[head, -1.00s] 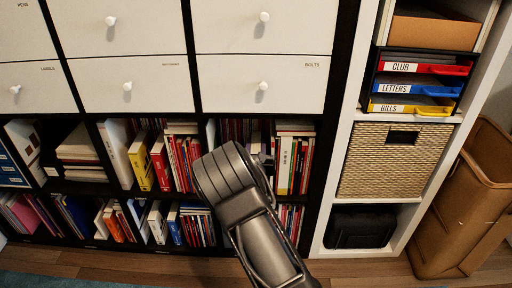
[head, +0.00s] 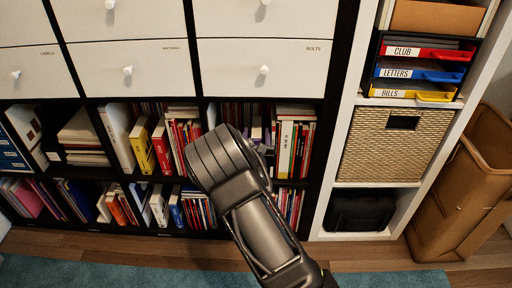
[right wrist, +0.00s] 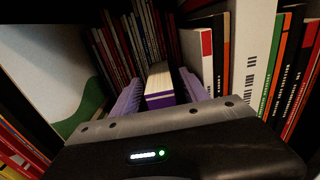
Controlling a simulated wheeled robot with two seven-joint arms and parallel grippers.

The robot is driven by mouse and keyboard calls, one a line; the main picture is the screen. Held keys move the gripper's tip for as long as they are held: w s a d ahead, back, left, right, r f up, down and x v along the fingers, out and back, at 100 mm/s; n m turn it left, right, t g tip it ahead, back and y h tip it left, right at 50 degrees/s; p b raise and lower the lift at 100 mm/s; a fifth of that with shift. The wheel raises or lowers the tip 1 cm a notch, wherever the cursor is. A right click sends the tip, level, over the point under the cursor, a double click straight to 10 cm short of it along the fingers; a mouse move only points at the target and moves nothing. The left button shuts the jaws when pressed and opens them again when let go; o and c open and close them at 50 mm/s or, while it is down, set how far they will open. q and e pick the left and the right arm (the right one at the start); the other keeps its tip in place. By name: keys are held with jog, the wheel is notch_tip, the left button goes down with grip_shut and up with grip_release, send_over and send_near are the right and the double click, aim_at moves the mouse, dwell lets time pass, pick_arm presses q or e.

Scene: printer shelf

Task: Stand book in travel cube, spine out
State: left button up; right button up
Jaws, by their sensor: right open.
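My right gripper (right wrist: 162,88) is inside an upper book cube of the dark shelf. In the right wrist view its purple fingers stand open on either side of a book (right wrist: 160,80) with cream pages and a purple near edge. I cannot tell whether the fingers touch it. In the head view my right wrist hides most of the gripper (head: 266,150) and the book. The cube (head: 233,100) holds other books on both sides. I cannot read a label naming the travel cube. My left gripper is not in view.
A white book with a green patch (right wrist: 50,70) leans at the left in the right wrist view. Upright books (right wrist: 252,55) crowd the right. White drawers (head: 265,70) are above the cube. A white shelf with a wicker basket (head: 385,150) stands to the right.

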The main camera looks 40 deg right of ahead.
jog(key=p+v, duration=0.1)
jog(key=v, duration=0.8)
jog(key=shift+p, duration=0.4)
jog(key=shift+s, duration=0.1)
jog(key=s+a+f+m+g+y, duration=0.3)
jog(key=s+a+f+m, duration=0.15)
jog(key=f, duration=0.35)
jog(key=s+a+f+m+g+y, duration=0.2)
jog(key=s+a+f+m, duration=0.2)
jog(key=f+m, duration=0.3)
jog(key=s+a+f+m+g+y, duration=0.3)
jog(key=s+a+f+m, duration=0.15)
jog(key=f, duration=0.55)
jog(key=s+a+m+g+y, duration=0.2)
jog(key=s+a+m, duration=0.4)
jog(key=a, duration=0.4)
jog(key=s+a+f+m+g+y, duration=0.1)
jog(key=s+a+m+g+y, duration=0.2)
jog(key=s+a+m, duration=0.3)
jog(key=a+m+y, duration=0.1)
jog(key=a+m, duration=0.1)
jog(key=a, duration=0.2)
jog(key=shift+s+a+f+m+y, duration=0.2)
jog(key=shift+s+f+m+y, duration=0.1)
jog(key=shift+s, duration=0.1)
jog(key=shift+r, duration=0.1)
